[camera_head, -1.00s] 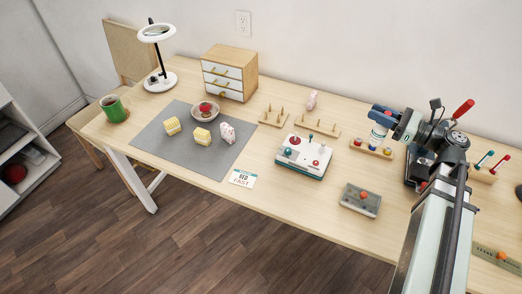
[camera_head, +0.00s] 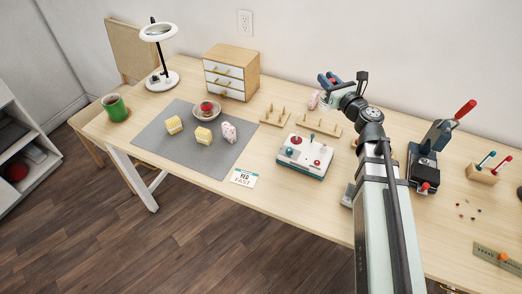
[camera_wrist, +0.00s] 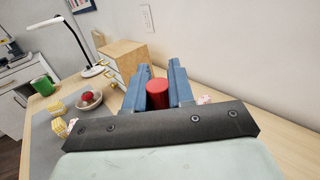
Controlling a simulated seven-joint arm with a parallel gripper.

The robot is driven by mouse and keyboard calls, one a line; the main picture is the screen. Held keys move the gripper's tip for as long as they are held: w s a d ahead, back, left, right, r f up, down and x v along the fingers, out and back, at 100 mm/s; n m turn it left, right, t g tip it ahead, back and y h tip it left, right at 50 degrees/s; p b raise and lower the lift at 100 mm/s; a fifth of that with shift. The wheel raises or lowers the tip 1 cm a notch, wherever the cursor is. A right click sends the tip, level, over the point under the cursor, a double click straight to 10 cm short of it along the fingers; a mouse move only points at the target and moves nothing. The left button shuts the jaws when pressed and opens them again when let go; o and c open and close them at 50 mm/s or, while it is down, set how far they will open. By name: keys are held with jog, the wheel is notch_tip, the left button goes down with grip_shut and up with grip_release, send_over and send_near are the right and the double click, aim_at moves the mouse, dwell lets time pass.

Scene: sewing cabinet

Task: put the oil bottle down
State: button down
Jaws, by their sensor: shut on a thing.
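My gripper (camera_head: 328,81) is over the back of the table, to the right of the small drawer cabinet. In the wrist view its blue fingers (camera_wrist: 156,72) are shut on a red cylinder, which I take to be the top of the oil bottle (camera_wrist: 158,94). Most of the bottle is hidden there by the gripper. In the head view a pale part shows below the fingers, close to a pink-and-white figure (camera_head: 313,101). I cannot tell whether the bottle touches the table.
The wooden drawer cabinet (camera_head: 230,73), pegged wooden racks (camera_head: 320,125) and a red-and-white control box (camera_head: 305,153) stand near. A grey mat (camera_head: 185,153) holds a bowl (camera_head: 206,111) and several small blocks.

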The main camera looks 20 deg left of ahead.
jog(key=s+a+m+t+h, duration=0.3)
jog(key=a+m+t+h, duration=0.3)
jog(key=a, duration=0.6)
jog(key=s+a+m+h, duration=0.4)
jog(key=s+h, duration=0.3)
jog(key=s, duration=0.3)
notch_tip(320, 180, down, 16)
jog(key=shift+a+r+h, duration=0.15)
jog(key=shift+r+h, duration=0.1)
jog(key=shift+h, duration=0.05)
jog(key=shift+f, duration=0.1)
jog(key=c, duration=1)
grip_release()
jog(key=shift+o, duration=0.2)
